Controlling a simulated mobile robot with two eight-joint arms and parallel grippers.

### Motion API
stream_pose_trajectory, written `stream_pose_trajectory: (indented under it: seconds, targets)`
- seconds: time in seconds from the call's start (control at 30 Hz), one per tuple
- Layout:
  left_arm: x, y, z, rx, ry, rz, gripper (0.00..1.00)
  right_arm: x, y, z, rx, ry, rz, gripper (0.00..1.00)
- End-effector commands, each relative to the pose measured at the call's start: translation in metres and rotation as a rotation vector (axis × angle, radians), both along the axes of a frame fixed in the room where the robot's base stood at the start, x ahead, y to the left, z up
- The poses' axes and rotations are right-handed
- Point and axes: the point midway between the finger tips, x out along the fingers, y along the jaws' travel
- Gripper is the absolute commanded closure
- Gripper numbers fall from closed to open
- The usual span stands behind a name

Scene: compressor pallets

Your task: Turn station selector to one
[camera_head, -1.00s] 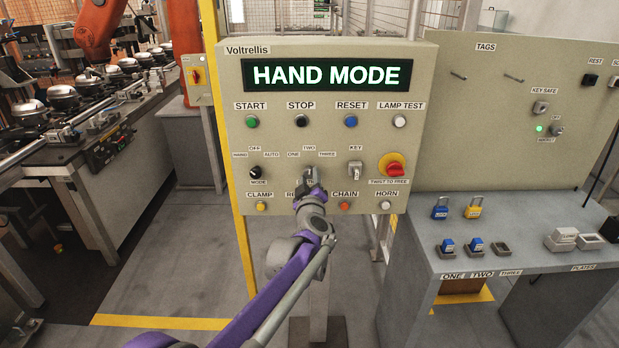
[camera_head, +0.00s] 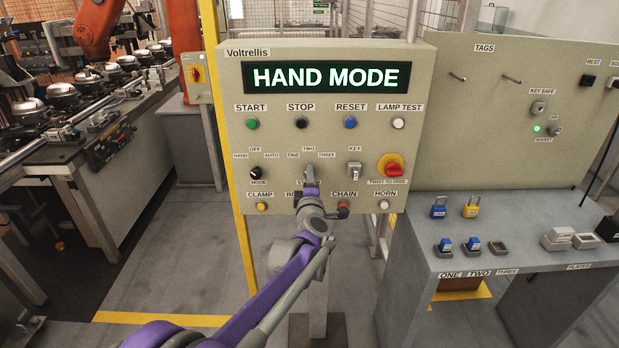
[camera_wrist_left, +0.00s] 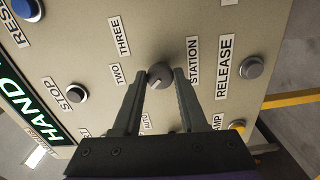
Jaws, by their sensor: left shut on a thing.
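The station selector is a round dark grey knob (camera_wrist_left: 157,80) on the beige control panel (camera_head: 232,140). My left gripper (camera_head: 311,184) reaches it from below in the head view and hides most of it. In the left wrist view the two fingers stand on either side of the knob, shut on it. The TWO label (camera_wrist_left: 116,75), THREE label (camera_wrist_left: 119,37) and STATION label (camera_wrist_left: 193,60) show around it. The ONE label (camera_head: 292,155) shows in the head view. I cannot clearly read which way the knob points. My right gripper is out of view.
The display (camera_head: 326,77) reads HAND MODE. The mode knob (camera_head: 255,173), key switch (camera_head: 354,171) and red twist knob (camera_head: 392,168) flank the selector. Buttons sit above and below, with the RELEASE button (camera_wrist_left: 252,68) close by. A grey bench (camera_head: 410,240) with padlocks stands right.

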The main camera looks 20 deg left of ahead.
Motion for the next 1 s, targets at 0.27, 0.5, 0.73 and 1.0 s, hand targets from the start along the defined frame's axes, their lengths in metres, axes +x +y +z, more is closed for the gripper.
stream_pose_trajectory:
  seconds: [0.27, 0.5, 0.73, 1.0]
  targets:
    - [-0.0003, -0.0005, -0.0006, -0.064, -0.017, -0.001, 1.0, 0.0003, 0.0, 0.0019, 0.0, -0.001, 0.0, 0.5]
    - [-0.0003, -0.0005, -0.0008, -0.071, -0.019, -0.002, 1.0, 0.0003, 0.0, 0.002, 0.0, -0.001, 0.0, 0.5]
    - [-0.0004, -0.0006, -0.0009, -0.07, -0.019, -0.002, 0.53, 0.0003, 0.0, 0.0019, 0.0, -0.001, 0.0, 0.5]
    - [-0.0002, -0.0002, -0.0004, -0.069, -0.02, -0.001, 0.28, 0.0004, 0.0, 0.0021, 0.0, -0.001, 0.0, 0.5]
